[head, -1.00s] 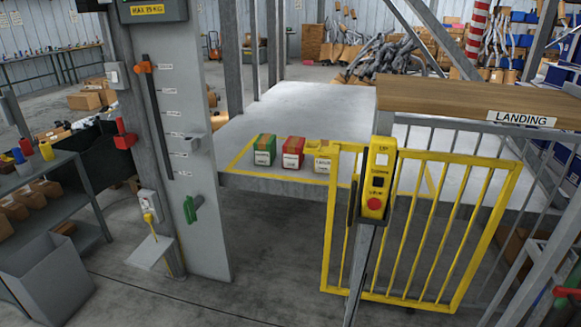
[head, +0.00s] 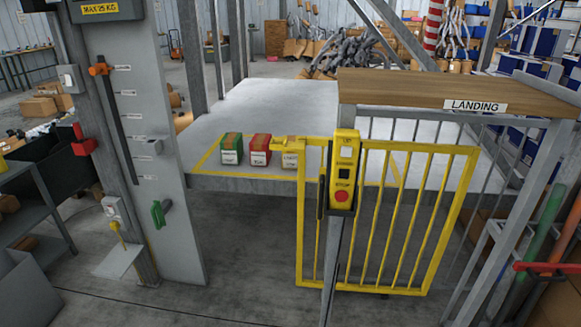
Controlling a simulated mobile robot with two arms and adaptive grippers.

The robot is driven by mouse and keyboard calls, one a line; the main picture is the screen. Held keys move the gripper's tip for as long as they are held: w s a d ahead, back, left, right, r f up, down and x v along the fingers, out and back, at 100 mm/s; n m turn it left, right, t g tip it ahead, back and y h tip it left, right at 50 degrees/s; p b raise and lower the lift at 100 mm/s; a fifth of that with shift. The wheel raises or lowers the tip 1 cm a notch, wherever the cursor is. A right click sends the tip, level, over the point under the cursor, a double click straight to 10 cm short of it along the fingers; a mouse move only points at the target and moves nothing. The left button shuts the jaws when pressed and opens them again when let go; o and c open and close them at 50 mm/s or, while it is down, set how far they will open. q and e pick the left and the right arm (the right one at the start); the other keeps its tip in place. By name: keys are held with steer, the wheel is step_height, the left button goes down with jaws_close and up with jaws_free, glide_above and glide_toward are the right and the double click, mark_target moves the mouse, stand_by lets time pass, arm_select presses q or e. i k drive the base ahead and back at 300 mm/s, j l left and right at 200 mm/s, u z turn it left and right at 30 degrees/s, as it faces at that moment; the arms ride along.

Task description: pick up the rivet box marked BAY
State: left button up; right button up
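Three small boxes stand in a row on the grey platform (head: 270,105), near its front edge and within a yellow floor line. The left one is a green box (head: 231,148), the middle one a red box (head: 260,149), and the right one a pale tan box (head: 289,153). Each has a white front label, too small for me to read surely, so I cannot tell which is marked BAY. Neither of my grippers is in view.
A yellow barred gate (head: 408,215) with a yellow control box (head: 343,172) stands at the platform's front right. A wooden ledge (head: 400,88) marked LANDING is above it. A grey panel (head: 140,130) with an orange lever (head: 99,69) and green handle (head: 159,212) stands left.

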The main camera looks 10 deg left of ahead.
mark_target(231, 144)
steer(key=i+j+z, duration=0.1)
steer(key=i+j, duration=0.2)
steer(key=i, duration=0.2)
steer(key=i+j+z, duration=0.1)
steer(key=i+j, duration=0.2)
steer(key=i, duration=0.15)
